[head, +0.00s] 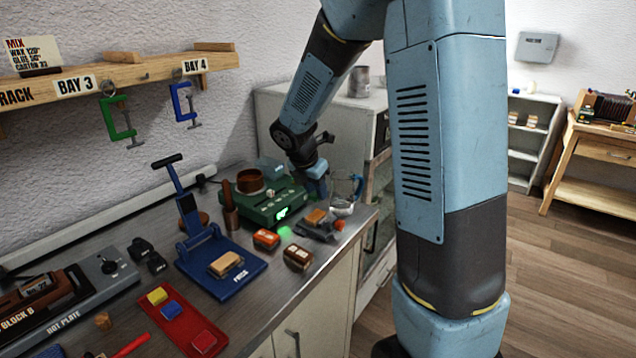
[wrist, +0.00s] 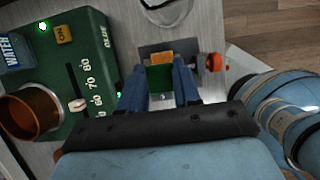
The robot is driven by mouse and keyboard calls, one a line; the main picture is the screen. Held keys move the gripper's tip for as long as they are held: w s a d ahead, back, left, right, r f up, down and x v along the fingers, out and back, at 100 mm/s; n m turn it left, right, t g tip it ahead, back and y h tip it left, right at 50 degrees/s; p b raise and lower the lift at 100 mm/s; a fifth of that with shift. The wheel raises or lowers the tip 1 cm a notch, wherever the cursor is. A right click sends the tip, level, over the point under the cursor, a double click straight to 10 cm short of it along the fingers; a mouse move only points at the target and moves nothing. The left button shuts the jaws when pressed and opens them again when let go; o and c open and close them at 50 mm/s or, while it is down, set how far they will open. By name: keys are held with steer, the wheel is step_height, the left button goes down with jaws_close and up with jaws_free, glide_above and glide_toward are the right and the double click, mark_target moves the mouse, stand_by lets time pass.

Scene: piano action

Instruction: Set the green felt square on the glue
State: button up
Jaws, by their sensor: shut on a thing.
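My gripper (wrist: 161,72) has its two blue fingers on either side of a green felt square (wrist: 160,78), shut on it. In the head view my gripper (head: 317,188) hangs over the right end of the bench, and I cannot make out the felt there. In the wrist view the felt overlaps a grey metal fixture with an orange-tan block (wrist: 162,57) just beyond it. That block also shows in the head view (head: 316,215). I cannot tell the felt's height above the fixture. No glue can be made out; the fingers and felt may hide it.
A green glue heater (wrist: 75,75) with a copper pot (wrist: 32,112) stands left of my gripper. A glass jug (head: 343,192) stands close behind, and an orange-red knob (wrist: 213,62) is on the right. A blue press (head: 225,262) and small blocks lie farther left.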

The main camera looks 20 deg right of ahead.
mark_target(314, 200)
steer(key=shift+a+f, duration=0.1)
steer(key=shift+f, duration=2.05)
steer(key=shift+f, duration=0.45)
steer(key=o, duration=1.1)
steer(key=shift+r, duration=0.1)
steer(key=v, duration=1.3)
steer(key=s+d+r+m+t+y, duration=0.1)
steer(key=s+r+m, duration=0.2)
steer(key=s+m, duration=0.5)
steer(key=s+d+r+m+t+y, duration=0.1)
steer(key=s+r+m, duration=0.3)
steer(key=s+m, duration=0.4)
steer(key=s+d+r+m+t+y, duration=0.1)
steer(key=s+d+r+m, duration=0.1)
steer(key=s+m, duration=0.7)
steer(key=shift+s+d+r+y, duration=0.15)
steer(key=shift+s+r+y, duration=0.15)
steer(key=shift+r, duration=0.4)
